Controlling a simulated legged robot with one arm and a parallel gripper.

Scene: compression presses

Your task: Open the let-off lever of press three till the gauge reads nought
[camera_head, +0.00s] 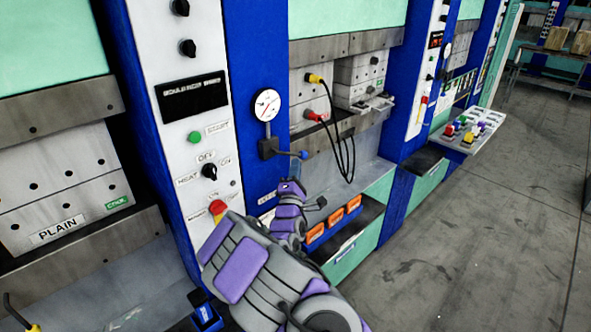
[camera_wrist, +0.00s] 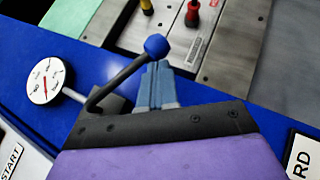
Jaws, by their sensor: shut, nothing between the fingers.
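A let-off lever (camera_head: 287,153) with a blue knob sticks out from a dark valve on the blue press column. A round white gauge (camera_head: 267,104) stands just above it. In the wrist view the bent dark lever (camera_wrist: 115,82) ends in its blue knob (camera_wrist: 155,46), right at my fingertips. The gauge (camera_wrist: 45,81) shows at left with a red needle; its reading is too small to tell. My gripper (camera_wrist: 158,68) is shut and empty, its fingers close to the knob; I cannot tell whether they touch. In the head view my purple-grey wrist sits just below the lever. No press number is readable.
A white control panel (camera_head: 190,110) with knobs and a red stop button (camera_head: 218,208) stands left of the lever. Cables (camera_head: 340,135) hang from plugs at right. Orange boxes (camera_head: 332,223) lie on the ledge below. Open grey floor (camera_head: 480,240) lies to the right.

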